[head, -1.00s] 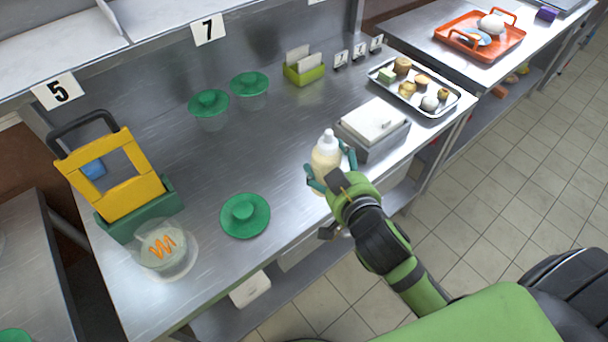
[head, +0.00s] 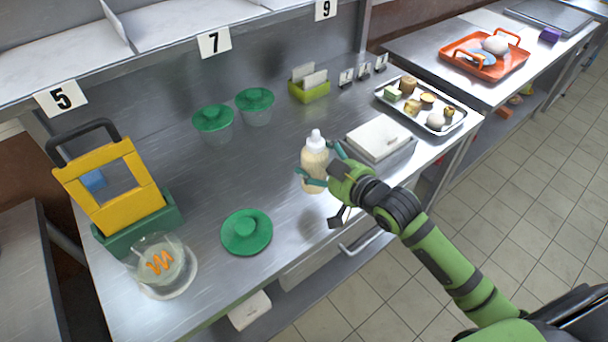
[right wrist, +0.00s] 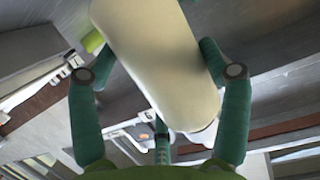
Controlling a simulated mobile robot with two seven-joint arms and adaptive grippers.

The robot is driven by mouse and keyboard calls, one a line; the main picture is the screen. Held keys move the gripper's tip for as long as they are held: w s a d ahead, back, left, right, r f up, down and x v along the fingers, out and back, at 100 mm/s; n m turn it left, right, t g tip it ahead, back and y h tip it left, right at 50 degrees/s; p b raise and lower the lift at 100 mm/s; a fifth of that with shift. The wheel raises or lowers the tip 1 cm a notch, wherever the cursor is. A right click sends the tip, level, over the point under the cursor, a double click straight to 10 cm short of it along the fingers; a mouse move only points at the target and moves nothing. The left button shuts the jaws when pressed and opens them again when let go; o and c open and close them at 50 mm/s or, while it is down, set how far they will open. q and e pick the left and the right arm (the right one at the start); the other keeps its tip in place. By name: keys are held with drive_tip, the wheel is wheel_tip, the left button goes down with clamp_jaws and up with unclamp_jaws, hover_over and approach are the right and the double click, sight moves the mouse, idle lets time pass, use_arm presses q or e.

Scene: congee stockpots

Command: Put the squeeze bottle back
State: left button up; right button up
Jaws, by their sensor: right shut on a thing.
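The squeeze bottle (head: 315,158) is cream with a white cap and nozzle, upright in the head view. My right gripper (head: 322,180) is shut on it, with teal fingers around its lower body. In the right wrist view the bottle (right wrist: 160,60) fills the middle, between the fingers of my gripper (right wrist: 160,100). The bottle is over the front part of the steel counter (head: 225,270); I cannot tell whether its base touches the counter. My left gripper is not in view.
A green lid (head: 246,233) lies left of the bottle. A glass bowl with orange strips (head: 160,264) and a yellow-green caddy (head: 118,190) stand farther left. Two green-lidded containers (head: 213,122) are behind. A white-topped box (head: 380,138) and a food tray (head: 420,108) are at right.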

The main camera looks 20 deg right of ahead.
drive_tip(key=shift+w+a+f+p, duration=0.1)
drive_tip(key=shift+w+a+f, duration=0.35)
drive_tip(key=shift+f, duration=0.6)
drive_tip(key=shift+w+a+f+p, duration=0.1)
drive_tip(key=shift+w+a+f, duration=0.35)
drive_tip(key=shift+f, duration=0.55)
drive_tip(key=shift+w+a+f+p, duration=0.1)
drive_tip(key=shift+w+a+f, duration=0.35)
drive_tip(key=shift+f, duration=0.6)
drive_tip(key=o, duration=0.8)
drive_tip(key=shift+d, duration=0.1)
drive_tip(key=shift+s, duration=0.1)
drive_tip(key=b+v, duration=0.1)
drive_tip(key=v, duration=1.1)
